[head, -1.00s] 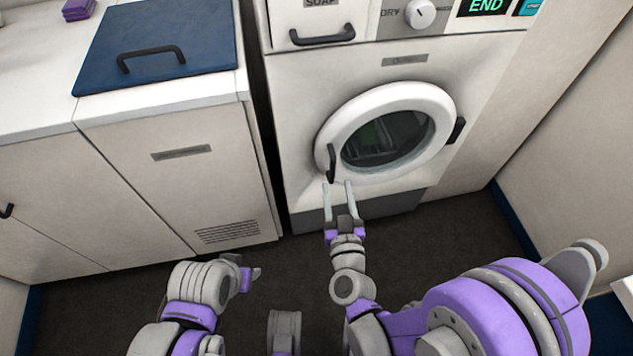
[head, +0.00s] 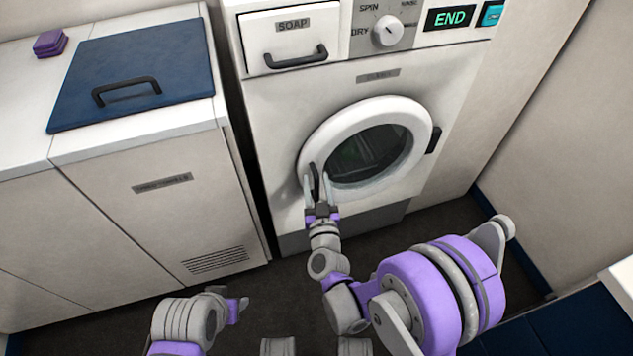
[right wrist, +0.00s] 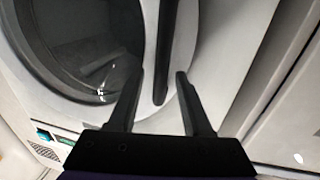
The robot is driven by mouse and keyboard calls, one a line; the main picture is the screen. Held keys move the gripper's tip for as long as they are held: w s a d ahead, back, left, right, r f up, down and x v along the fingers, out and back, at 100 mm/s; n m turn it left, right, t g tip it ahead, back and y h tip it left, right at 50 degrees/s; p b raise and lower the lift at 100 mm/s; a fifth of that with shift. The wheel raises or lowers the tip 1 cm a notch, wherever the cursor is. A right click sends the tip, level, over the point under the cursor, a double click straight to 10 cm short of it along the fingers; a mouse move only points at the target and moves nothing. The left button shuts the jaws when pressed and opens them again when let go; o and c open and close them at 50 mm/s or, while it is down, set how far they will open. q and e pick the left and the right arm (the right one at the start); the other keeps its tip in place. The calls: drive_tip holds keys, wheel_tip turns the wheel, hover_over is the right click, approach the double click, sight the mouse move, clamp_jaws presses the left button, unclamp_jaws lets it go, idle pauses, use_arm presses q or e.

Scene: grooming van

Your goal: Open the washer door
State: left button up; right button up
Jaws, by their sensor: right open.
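The washer (head: 273,109) stands at the back centre in the head view. Its round white door (head: 306,137) is shut, with dark glass in the middle. The black door handle (head: 314,179) is upright on the door's left side. My right gripper (head: 317,182) is open, its fingers on either side of the handle. In the right wrist view, the handle (right wrist: 164,50) runs between the two open fingertips (right wrist: 159,75), with a gap showing on each side. My left gripper (head: 238,307) is low in the head view, away from the washer; its jaws are too unclear to read.
A soap drawer (head: 290,32) with a black handle, a dial (head: 387,32) and an END display (head: 450,17) sit above the door. A cabinet (head: 150,220) with a blue lid (head: 140,70) stands left. Dark floor (head: 400,235) lies in front.

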drive_tip(key=shift+w, duration=0.15)
drive_tip(key=shift+c, duration=0.2)
clamp_jaws()
idle(1.2)
